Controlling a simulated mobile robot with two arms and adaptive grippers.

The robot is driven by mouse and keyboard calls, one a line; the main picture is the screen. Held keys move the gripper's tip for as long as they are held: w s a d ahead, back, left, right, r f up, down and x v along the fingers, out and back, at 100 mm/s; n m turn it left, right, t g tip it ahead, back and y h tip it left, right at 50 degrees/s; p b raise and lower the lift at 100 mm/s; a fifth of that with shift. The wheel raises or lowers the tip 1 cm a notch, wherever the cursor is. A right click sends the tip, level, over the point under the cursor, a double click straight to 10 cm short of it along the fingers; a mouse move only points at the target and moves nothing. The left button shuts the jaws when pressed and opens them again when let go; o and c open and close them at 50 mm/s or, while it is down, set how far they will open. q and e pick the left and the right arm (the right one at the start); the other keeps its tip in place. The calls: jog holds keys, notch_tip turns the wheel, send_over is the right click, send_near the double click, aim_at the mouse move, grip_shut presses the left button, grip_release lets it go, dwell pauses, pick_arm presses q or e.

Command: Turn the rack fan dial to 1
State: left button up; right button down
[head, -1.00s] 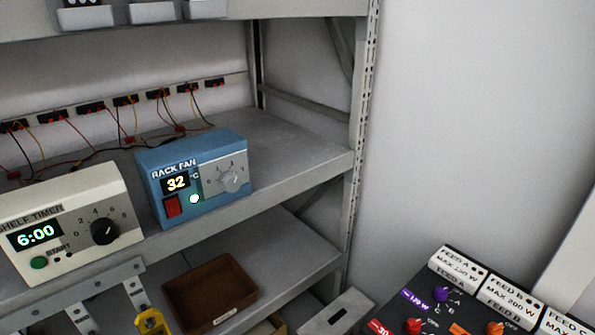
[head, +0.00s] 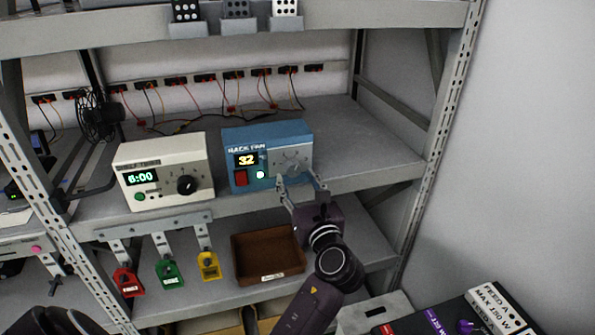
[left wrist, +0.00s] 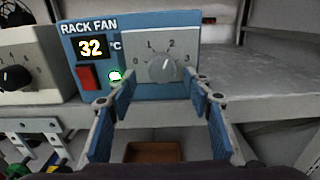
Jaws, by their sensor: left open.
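The blue rack fan box (head: 238,147) stands on the middle shelf, with a lit 32 display, a red switch and a green light. Its grey dial (head: 293,163) is on the right of the front; in the left wrist view the dial (left wrist: 162,68) sits among marks 0 to 3, its pointer up and slightly right, seemingly toward 2. My left gripper (head: 302,184) is open in front of the dial and a little low. In the left wrist view its fingers (left wrist: 161,88) stand either side of the dial's line, apparently apart from it. My right gripper is not in view.
A cream shelf timer (head: 165,170) stands left of the fan box. Below hang red, green and yellow tags (head: 208,266), beside a brown tray (head: 268,254). The shelf right of the fan box (head: 370,150) is clear. A dark feed panel (head: 440,320) is at lower right.

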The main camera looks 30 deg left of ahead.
aim_at(292, 168)
pick_arm(q)
jog(key=shift+x, duration=1.3)
jog(key=shift+w+d, duration=0.1)
jog(key=shift+d, duration=0.05)
jog(key=c, duration=1.1)
